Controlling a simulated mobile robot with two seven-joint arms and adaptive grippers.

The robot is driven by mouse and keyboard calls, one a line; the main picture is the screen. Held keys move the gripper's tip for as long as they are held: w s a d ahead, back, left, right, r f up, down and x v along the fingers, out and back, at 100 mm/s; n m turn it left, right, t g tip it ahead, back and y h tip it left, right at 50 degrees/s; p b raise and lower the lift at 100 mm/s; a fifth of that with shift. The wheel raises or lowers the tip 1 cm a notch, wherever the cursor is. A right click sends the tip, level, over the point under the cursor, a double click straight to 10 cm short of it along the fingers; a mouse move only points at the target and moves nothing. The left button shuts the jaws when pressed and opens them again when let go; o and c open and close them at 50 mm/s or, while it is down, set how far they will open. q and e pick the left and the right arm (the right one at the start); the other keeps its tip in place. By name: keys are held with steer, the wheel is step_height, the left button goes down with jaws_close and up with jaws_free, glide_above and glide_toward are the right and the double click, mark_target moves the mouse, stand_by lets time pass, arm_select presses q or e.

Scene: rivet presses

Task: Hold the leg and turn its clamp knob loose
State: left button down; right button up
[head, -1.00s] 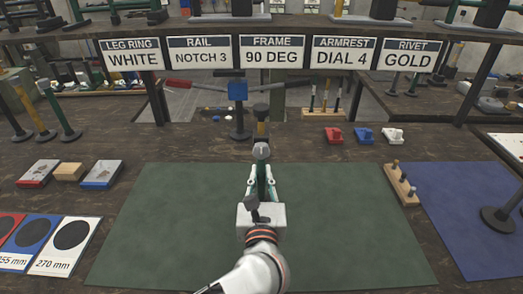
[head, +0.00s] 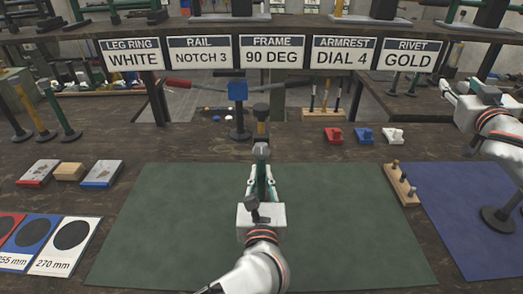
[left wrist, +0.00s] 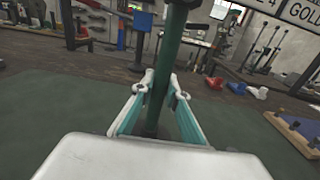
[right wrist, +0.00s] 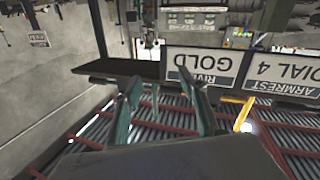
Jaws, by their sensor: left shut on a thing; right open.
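My left gripper (head: 262,178) is over the green mat and shut on the green leg (left wrist: 172,60). In the left wrist view the leg stands upright between the two fingers (left wrist: 163,92). I cannot make out the clamp knob clearly in any view. My right gripper (head: 463,91) is raised at the far right, apart from the leg. In the right wrist view its fingers (right wrist: 160,88) are open with nothing between them.
The green mat (head: 170,230) is otherwise clear. A small wooden block with pegs (head: 402,185) stands at its right edge, beside a blue mat (head: 450,215). Red, blue and white small parts (head: 364,135) lie behind. A sign shelf (head: 215,30) spans the back.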

steer(key=a+f+g+y, duration=0.2)
steer(key=a+f+y, duration=0.4)
steer(key=a, duration=0.6)
steer(key=m+g+y, duration=0.3)
steer(key=g+y, duration=0.6)
steer(key=y, duration=0.4)
glide_toward(261, 159)
steer(key=x, duration=0.3)
steer(key=r+x, duration=0.1)
steer(key=x, duration=0.6)
steer(key=shift+w+r, duration=0.15)
steer(key=shift+w, duration=0.25)
steer(key=shift+d, duration=0.1)
steer(key=c, duration=1.1)
